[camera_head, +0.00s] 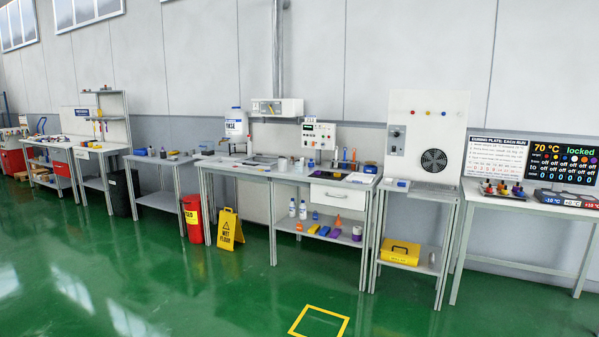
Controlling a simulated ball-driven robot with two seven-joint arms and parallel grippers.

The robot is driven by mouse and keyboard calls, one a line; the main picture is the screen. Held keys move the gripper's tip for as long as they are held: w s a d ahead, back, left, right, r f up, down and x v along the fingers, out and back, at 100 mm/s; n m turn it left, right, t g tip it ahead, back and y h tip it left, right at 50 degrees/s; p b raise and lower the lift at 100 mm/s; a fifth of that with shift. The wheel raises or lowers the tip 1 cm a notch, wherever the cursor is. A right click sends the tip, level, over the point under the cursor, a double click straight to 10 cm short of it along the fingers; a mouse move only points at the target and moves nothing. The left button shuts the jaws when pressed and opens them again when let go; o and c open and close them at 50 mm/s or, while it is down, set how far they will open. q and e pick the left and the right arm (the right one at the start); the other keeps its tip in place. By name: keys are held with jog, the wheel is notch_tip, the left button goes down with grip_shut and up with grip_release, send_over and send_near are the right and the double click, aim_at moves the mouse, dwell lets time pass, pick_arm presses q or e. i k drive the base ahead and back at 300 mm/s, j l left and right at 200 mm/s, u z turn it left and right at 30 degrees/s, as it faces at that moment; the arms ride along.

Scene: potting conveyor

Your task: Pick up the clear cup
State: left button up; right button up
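I cannot make out a clear cup for certain at this distance. Several small items stand on the middle workbench (240,169) against the wall, among them a small pale cup-like item (283,164) whose material I cannot tell. Neither of my grippers is in view.
Green floor lies open in front, with a yellow marked square (319,321). A yellow wet-floor sign (229,229) and a red bin (193,218) stand by the middle bench. A fan cabinet (427,135) and a display screen (563,161) are at the right.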

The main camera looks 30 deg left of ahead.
aim_at(298, 166)
jog(key=i+j+u, duration=1.05)
jog(key=i, duration=0.25)
jog(key=i+u, duration=0.4)
jog(key=i, duration=0.3)
jog(key=i+z, duration=0.1)
jog(key=i, duration=0.5)
jog(key=i+j+z, duration=0.1)
jog(key=i, duration=0.45)
jog(key=i+j+z, duration=0.1)
jog(key=i, duration=0.5)
jog(key=j, duration=0.1)
